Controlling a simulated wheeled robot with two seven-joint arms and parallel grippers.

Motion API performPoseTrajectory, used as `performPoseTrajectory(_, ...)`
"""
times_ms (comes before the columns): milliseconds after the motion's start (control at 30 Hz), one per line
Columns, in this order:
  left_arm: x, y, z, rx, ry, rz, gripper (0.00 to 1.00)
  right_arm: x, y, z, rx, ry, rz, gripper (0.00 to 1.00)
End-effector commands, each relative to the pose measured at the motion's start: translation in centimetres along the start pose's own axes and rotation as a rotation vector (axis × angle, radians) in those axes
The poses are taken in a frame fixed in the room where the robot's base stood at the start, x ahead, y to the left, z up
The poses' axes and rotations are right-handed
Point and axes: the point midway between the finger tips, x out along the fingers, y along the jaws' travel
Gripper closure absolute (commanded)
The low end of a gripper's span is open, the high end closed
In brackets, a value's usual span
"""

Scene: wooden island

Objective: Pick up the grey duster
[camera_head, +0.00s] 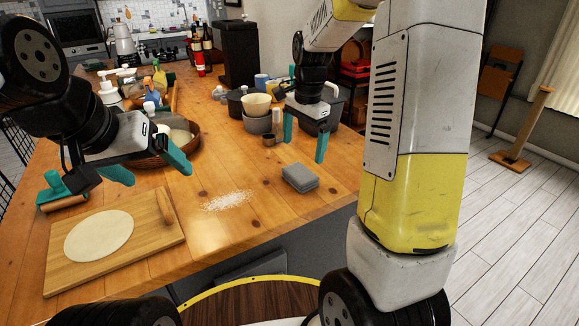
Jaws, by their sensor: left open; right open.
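The grey duster (300,178), a flat grey block that looks like a stacked pad, lies on the wooden island near its front right edge. My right gripper (303,152) hangs above and just behind it in the picture, with its teal fingers spread and pointing down. The fingers are apart from the duster, and nothing is between them.
White powder (228,201) lies left of the duster. A cutting board (70,276) with flat dough (99,235) is at the front left. Bowls (257,104), pots and a small metal cup (268,140) stand behind.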

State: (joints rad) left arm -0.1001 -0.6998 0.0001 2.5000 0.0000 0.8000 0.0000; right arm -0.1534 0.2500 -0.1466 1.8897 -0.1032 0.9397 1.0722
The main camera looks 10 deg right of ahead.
Motion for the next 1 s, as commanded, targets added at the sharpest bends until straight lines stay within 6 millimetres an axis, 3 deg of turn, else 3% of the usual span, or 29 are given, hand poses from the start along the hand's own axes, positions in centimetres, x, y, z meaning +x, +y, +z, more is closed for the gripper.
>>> performPoseTrajectory(33,0.0,0.0,0.0,0.0,0.0,0.0,0.13,1.4,-0.6,-0.5,0.044,-0.002,0.029,0.0)
performPoseTrajectory(200,0.0,0.0,0.0,0.0,0.0,0.0,0.13,3.7,-1.6,-1.4,0.137,0.003,0.075,0.0)
performPoseTrajectory(733,0.0,0.0,0.0,0.0,0.0,0.0,0.13,10.3,-1.3,-1.2,0.152,0.003,0.083,0.0)
performPoseTrajectory(1000,0.0,0.0,0.0,0.0,0.0,0.0,0.13,11.7,-1.2,-1.2,0.152,0.004,0.08,0.0)
